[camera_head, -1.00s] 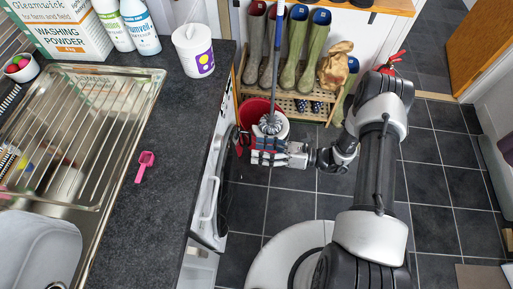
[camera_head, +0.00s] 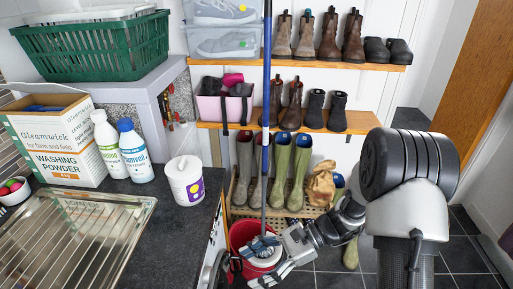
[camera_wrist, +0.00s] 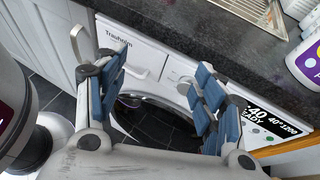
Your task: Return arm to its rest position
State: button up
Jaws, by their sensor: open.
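My gripper (camera_head: 262,262) shows low in the middle of the head view, in front of the red bucket (camera_head: 240,236). Its fingers, with blue pads, are spread apart in the wrist view (camera_wrist: 160,72), and nothing is between them. My arm reaches in from the right with its elbow bent. The gripper partly hides that lower end.
A dark worktop (camera_head: 185,225) with a white tub (camera_head: 186,180) lies left of the gripper. The wrist view faces a white washing machine (camera_wrist: 135,58). A low slatted rack (camera_head: 240,200) holds wellies (camera_head: 281,165); shoe shelves (camera_head: 340,123) hang above.

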jog(key=s+d+r+n+t+h, duration=0.8)
jog(key=s+d+r+n+h, duration=0.4)
jog(key=r, duration=0.6)
jog(key=shift+s+d+r+n+h, duration=0.15)
jog(key=shift+s+d+n+h, duration=0.25)
jog(key=shift+s+d+n, duration=0.85)
jog(key=shift+s+a, duration=0.1)
